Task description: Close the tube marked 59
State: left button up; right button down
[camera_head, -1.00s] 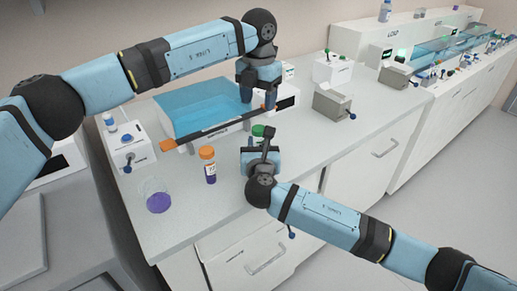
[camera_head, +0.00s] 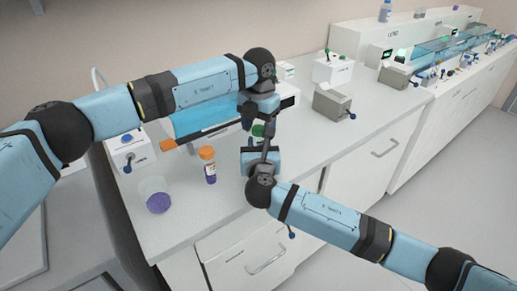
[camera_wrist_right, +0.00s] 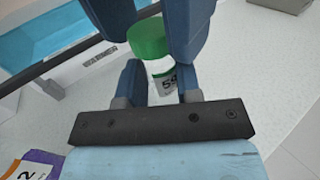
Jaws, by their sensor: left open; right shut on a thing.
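The tube marked 59 (camera_wrist_right: 162,77) has a clear body, a white label and a green cap (camera_wrist_right: 147,38) on top. I cannot tell whether the cap is fully down. My right gripper (camera_wrist_right: 160,85) is shut on the tube's body and holds it roughly upright.
An orange-capped tube (camera_head: 209,168) and a clear beaker with purple contents (camera_head: 157,197) stand to the left. A blue water bath (camera_head: 188,122) lies behind my left arm. Small devices (camera_head: 334,104) stand at the back right. The counter (camera_head: 330,140) right of my grippers is clear.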

pick_arm(q)
jog(key=c, duration=0.9)
jog(key=shift+c, duration=0.2)
jog(key=o, duration=1.1)
jog(key=shift+r, duration=0.15)
notch_tip(320, 180, up, 12)
jog(key=shift+f, duration=0.1)
pick_arm(e)
jog(key=c, duration=0.7)
grip_release()
